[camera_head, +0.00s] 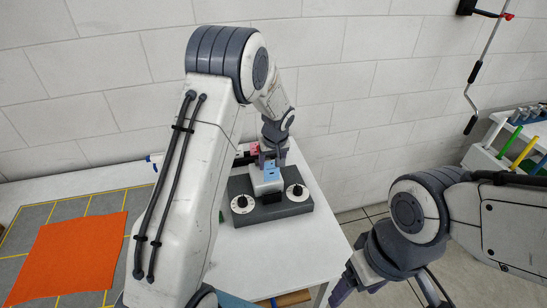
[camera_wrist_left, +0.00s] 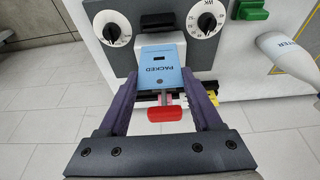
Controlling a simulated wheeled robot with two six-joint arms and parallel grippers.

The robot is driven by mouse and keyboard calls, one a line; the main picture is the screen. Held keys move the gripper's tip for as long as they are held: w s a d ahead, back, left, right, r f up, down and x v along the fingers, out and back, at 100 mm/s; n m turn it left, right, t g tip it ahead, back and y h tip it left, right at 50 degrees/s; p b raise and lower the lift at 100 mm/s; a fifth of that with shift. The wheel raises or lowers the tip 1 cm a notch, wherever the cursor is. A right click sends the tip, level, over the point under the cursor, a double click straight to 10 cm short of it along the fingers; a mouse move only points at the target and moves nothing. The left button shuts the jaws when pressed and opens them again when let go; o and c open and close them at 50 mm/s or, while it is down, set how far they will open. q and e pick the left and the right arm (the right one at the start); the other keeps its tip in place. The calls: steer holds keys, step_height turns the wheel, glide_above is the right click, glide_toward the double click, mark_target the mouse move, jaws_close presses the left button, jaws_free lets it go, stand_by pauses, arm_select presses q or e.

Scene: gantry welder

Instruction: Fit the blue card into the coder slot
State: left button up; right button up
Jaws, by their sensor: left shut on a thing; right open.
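The blue card (camera_wrist_left: 163,66), printed PACKED, lies between the two fingers of my left gripper (camera_wrist_left: 160,78), which is shut on its side edges. In the head view the card (camera_head: 271,173) shows below the left gripper (camera_head: 268,153). The coder (camera_head: 274,211) is a dark grey box with two white dials and a white block in the middle. The card's far end is at that white block (camera_wrist_left: 163,39); I cannot tell how deep it sits in the slot. My right gripper (camera_head: 347,284) is open and empty, partly cut off at the bottom, away from the coder.
The coder stands on a white table (camera_head: 310,245). Pink and red items (camera_head: 252,149) are behind the card; a red piece (camera_wrist_left: 164,114) shows below it in the wrist view. An orange sheet (camera_head: 70,258) lies on a grey mat at left. A rack with tubes (camera_head: 510,140) stands far right.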

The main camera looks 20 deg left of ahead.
mark_target(272, 176)
arm_select(q)
steer(key=shift+f+b, duration=1.55)
steer(key=shift+f, duration=1.15)
steer(key=shift+f, duration=0.15)
steer(key=shift+f+b, duration=0.3)
steer(key=shift+b, duration=0.2)
steer(key=shift+f+b, duration=2.3)
steer(key=shift+b, duration=0.2)
steer(key=o, duration=1.4)
steer(key=shift+c, duration=0.2)
steer(key=shift+r, duration=0.1)
